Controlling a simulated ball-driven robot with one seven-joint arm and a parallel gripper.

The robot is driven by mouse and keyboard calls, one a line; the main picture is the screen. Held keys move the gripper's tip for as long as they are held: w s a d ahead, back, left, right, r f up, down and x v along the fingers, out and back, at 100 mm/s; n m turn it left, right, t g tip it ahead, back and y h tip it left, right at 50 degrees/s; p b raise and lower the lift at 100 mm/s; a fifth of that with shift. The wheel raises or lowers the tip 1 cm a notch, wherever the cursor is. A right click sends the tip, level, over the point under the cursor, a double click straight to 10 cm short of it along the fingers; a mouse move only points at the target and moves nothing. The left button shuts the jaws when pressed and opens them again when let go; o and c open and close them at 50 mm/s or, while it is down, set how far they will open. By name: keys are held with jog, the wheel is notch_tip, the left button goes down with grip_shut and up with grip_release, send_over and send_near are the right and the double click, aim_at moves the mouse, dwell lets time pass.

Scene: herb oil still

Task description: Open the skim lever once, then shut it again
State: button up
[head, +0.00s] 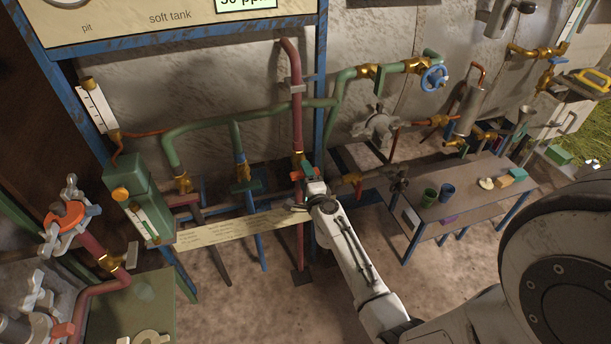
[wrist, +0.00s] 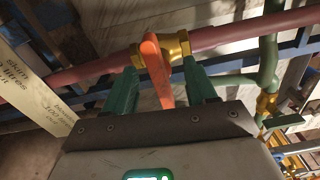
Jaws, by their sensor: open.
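An orange lever (wrist: 154,62), which I take to be the skim lever, sits on a brass valve (wrist: 177,48) on a dark red pipe (wrist: 90,69). In the wrist view, my gripper (wrist: 161,84) has its two green fingers apart, one on each side of the lever. I see gaps between the lever and both fingers. No readable label there names the lever.
A cream lettered plate (head: 240,231) runs just left of my gripper. Blue frame posts (head: 320,95) and green pipes (head: 215,120) stand close around. A low table (head: 460,205) with cups is to the right.

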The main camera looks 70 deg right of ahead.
jog(key=shift+s+a, duration=0.1)
jog(key=shift+a, duration=0.05)
jog(key=shift+v, duration=1.6)
jog(key=v, duration=1.3)
